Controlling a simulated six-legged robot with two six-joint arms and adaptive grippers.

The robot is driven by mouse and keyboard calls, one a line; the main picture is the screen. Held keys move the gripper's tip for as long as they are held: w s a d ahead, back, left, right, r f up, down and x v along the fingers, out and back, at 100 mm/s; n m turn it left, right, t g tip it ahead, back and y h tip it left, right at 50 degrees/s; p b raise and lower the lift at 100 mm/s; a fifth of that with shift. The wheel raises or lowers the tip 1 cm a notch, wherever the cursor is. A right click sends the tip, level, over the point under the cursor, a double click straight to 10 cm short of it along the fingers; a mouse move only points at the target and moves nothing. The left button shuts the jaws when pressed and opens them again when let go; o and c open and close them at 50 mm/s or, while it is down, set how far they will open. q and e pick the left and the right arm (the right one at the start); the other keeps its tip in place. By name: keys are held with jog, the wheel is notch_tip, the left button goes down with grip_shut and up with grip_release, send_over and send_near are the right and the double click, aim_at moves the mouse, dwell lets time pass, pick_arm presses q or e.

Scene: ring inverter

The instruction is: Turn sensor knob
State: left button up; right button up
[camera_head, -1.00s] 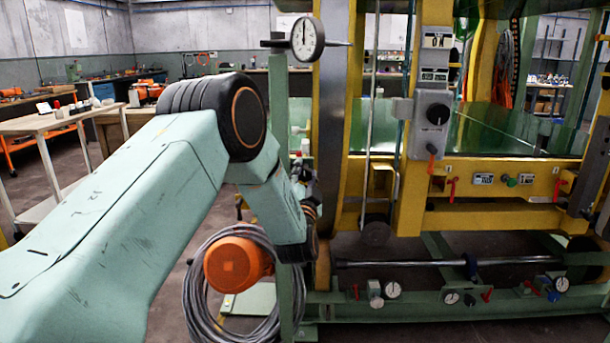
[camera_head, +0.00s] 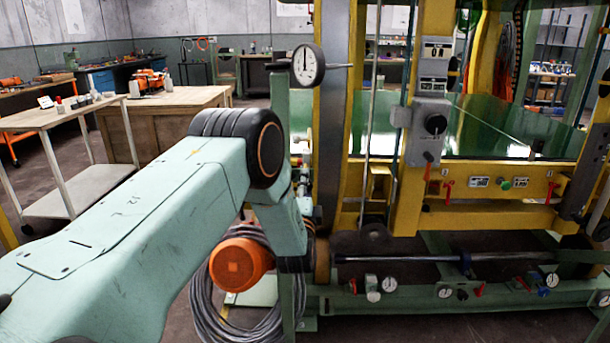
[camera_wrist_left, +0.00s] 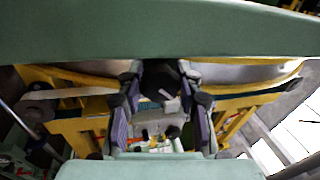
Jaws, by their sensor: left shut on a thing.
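In the left wrist view my left gripper (camera_wrist_left: 160,84) has its two purple-grey fingers on either side of a dark, blocky knob-like part (camera_wrist_left: 158,76), and it is shut on it. Whether this part is the sensor knob I cannot tell for sure. In the head view my left arm comes in from the left and its wrist hides most of the gripper, beside the green post. A round white dial gauge (camera_head: 308,65) stands on that post. A black round knob (camera_head: 436,124) sits on a grey box on the yellow frame, apart from my arm. My right gripper is not in view.
A coil of grey cable (camera_head: 205,309) and an orange motor-like part (camera_head: 240,264) are below my wrist. The yellow machine frame (camera_head: 480,215) fills the right side. Red handles and small gauges line the green base.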

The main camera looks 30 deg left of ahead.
pick_arm(q)
jog(key=shift+d+f+m+p, duration=0.1)
jog(key=shift+d+m+p, duration=0.15)
jog(key=shift+m+p, duration=1)
jog(key=shift+m, duration=0.35)
jog(key=shift+f, duration=0.15)
jog(key=o, duration=0.8)
jog(key=shift+c, duration=0.2)
jog(key=shift+o, duration=0.7)
jog(key=v, duration=1.2)
jog(key=shift+r, duration=0.25)
